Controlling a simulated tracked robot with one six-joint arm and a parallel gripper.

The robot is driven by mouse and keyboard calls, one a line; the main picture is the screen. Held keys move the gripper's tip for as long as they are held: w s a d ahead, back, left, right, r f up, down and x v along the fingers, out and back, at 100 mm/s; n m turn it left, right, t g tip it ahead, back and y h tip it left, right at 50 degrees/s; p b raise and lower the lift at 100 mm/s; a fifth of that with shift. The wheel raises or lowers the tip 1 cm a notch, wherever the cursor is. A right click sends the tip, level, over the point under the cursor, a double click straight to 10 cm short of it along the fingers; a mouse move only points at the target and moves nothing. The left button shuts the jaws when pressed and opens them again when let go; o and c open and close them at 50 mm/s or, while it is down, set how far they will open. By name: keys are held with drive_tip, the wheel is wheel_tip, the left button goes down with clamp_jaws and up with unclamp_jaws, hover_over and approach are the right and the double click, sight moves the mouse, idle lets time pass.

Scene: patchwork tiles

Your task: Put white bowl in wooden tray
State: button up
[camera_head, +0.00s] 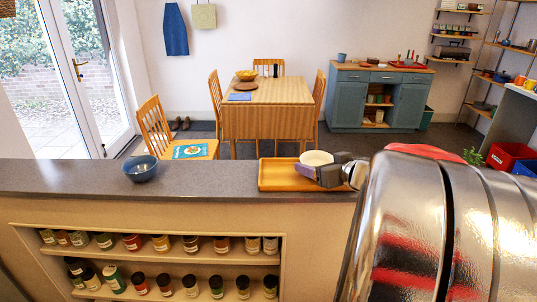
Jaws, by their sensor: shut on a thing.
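The white bowl (316,158) is over the right part of the wooden tray (275,184), with its open side up. The tray lies on the grey counter top near its right end. My gripper (312,171) reaches in from the right and is shut on the near side of the bowl. The bowl's lower part is hidden behind my gripper, so I cannot tell whether it touches the tray's floor. The left part of the tray is bare.
A blue bowl (140,168) stands on the counter (210,178) to the left. The counter between it and the tray is clear. Shelves with several jars (161,244) are below the counter. A dining table (268,107) with chairs stands beyond.

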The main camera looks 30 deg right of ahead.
drive_tip(key=shift+f, duration=0.2)
drive_tip(key=o, duration=1.1)
drive_tip(key=shift+s+r, duration=0.3)
drive_tip(key=shift+s, duration=0.05)
drive_tip(key=v, duration=1.1)
drive_tip(key=shift+s, duration=0.15)
